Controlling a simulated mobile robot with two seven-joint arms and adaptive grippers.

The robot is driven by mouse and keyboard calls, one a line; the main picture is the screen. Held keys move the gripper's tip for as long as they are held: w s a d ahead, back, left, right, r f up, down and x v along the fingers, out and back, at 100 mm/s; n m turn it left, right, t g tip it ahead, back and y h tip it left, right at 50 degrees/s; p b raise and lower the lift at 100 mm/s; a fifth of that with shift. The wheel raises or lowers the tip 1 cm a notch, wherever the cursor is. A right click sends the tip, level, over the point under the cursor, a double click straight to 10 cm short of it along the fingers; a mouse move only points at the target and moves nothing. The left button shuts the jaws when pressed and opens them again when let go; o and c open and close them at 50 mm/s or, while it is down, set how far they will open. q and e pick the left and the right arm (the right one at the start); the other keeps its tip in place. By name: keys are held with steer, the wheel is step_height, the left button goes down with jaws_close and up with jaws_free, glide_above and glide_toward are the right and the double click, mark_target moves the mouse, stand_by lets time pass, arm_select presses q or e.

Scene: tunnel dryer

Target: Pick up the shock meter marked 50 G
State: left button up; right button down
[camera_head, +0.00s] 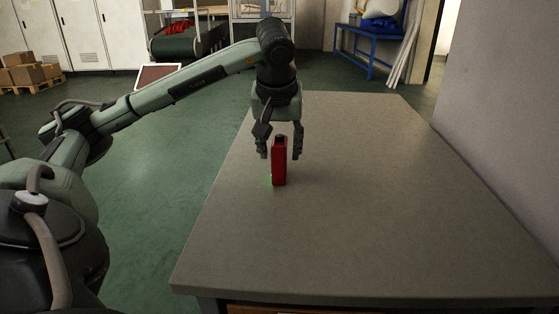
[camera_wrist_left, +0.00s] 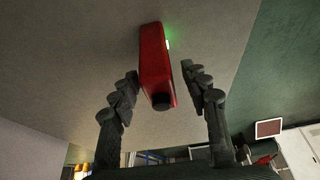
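A red upright device (camera_head: 279,162) with a black cap on top stands on the grey table (camera_head: 370,200); a small green glow shows low on its left side. It is the only such device on the table, and no 50 G marking can be read. My left gripper (camera_head: 277,150) points down over it, with its fingers apart. In the left wrist view, the red device (camera_wrist_left: 156,65) lies between the open fingers of the left gripper (camera_wrist_left: 164,90), with a gap on each side. My right gripper is in neither view.
The rest of the tabletop is bare. A wall (camera_head: 500,110) runs along the table's right side. Behind are a blue bench (camera_head: 368,42), a conveyor with red items (camera_head: 180,42) and boxes on a pallet (camera_head: 30,73), all well apart from the table.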

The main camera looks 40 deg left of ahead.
arm_select(q)
jaws_close()
steer(key=shift+r, duration=0.15)
